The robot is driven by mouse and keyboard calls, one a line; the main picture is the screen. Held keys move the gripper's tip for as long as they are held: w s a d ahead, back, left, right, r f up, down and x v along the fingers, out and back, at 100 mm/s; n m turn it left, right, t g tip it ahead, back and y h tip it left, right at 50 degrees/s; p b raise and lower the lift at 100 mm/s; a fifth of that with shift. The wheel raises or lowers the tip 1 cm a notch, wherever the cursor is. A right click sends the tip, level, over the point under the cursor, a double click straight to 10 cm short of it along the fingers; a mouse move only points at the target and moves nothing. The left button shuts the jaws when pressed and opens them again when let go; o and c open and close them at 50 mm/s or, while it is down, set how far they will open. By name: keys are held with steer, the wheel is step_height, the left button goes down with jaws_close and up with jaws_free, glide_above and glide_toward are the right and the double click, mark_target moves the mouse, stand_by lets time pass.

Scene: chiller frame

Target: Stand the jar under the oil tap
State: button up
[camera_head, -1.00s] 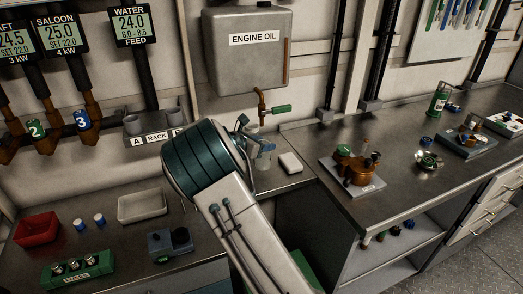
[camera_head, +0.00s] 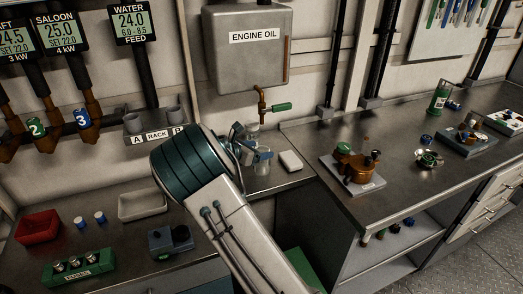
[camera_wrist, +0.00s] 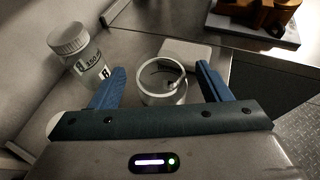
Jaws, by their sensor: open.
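An open clear glass jar (camera_wrist: 163,88) stands on the bench in the wrist view; in the head view the jar (camera_head: 264,158) shows below the oil tap in the picture. The brass oil tap (camera_head: 262,105) with a green handle hangs under the grey ENGINE OIL tank (camera_head: 246,60). I cannot tell whether the jar is exactly beneath the spout. My gripper (camera_wrist: 160,73) is open, its blue fingers on either side of the jar with a visible gap at each side. In the head view my wrist partly hides the gripper.
A white-lidded bottle (camera_wrist: 83,58) with a printed label stands left of the jar, near the left finger. A flat white block (camera_head: 290,161) lies right of the jar. A brown metal device (camera_head: 355,167) sits on the right bench. Bare bench lies around the block.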

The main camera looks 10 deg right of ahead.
steer(key=b+v, duration=0.1)
steer(key=v, duration=0.8)
steer(key=s+d+r+m+g+y, duration=0.1)
steer(key=s+d+m+g+y, duration=0.15)
steer(key=s+d+m, duration=0.35)
steer(key=s+d+r+m+g+y, duration=0.1)
steer(key=s+d+m+g+y, duration=0.15)
steer(key=s+d+m, duration=0.4)
steer(key=s+a+r+m+y, duration=0.1)
steer(key=s+a+m+y, duration=0.1)
steer(key=s+m, duration=0.4)
steer(key=s+a+r+m+y, duration=0.1)
steer(key=s+m+y, duration=0.3)
steer(key=s, duration=1.3)
steer(key=shift+a+m, duration=0.5)
steer(key=shift+m, duration=0.65)
